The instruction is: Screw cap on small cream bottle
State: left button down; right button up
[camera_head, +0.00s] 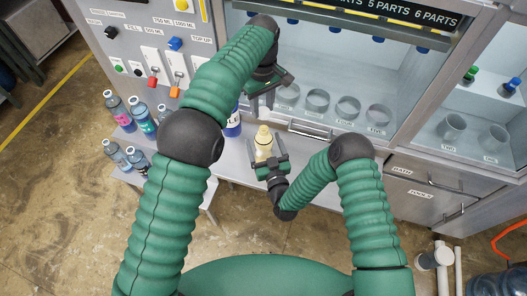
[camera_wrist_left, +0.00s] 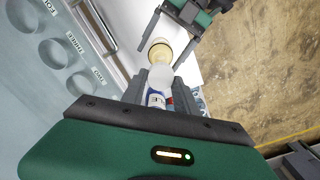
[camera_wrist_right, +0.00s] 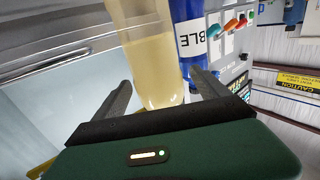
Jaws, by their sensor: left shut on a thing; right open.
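The small cream bottle (camera_head: 264,143) stands upright on the narrow ledge, pale yellow at its top. The right wrist view shows its clear body with cream contents (camera_wrist_right: 153,65). My right gripper (camera_head: 268,163) is open, with its fingers on either side of the bottle's lower part. My left gripper (camera_head: 262,96) is above and behind the bottle, in front of the cabinet. In the left wrist view my left gripper (camera_wrist_left: 158,90) is shut on a pale, translucent thing (camera_wrist_left: 160,76); I cannot tell whether it is the cap. The bottle's round cream top (camera_wrist_left: 160,50) shows just beyond it.
A blue bottle with a white label (camera_head: 233,123) stands left of the cream bottle, close to it. Several blue-capped bottles (camera_head: 140,117) stand farther left. Round holders (camera_head: 318,100) line the cabinet behind. The ledge (camera_head: 225,168) is narrow, with open floor in front.

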jog(key=shift+d+x, duration=0.2)
jog(key=shift+x, duration=1.85)
jog(key=shift+w, duration=0.1)
jog(key=shift+a, duration=0.15)
jog(key=c, duration=0.6)
grip_shut()
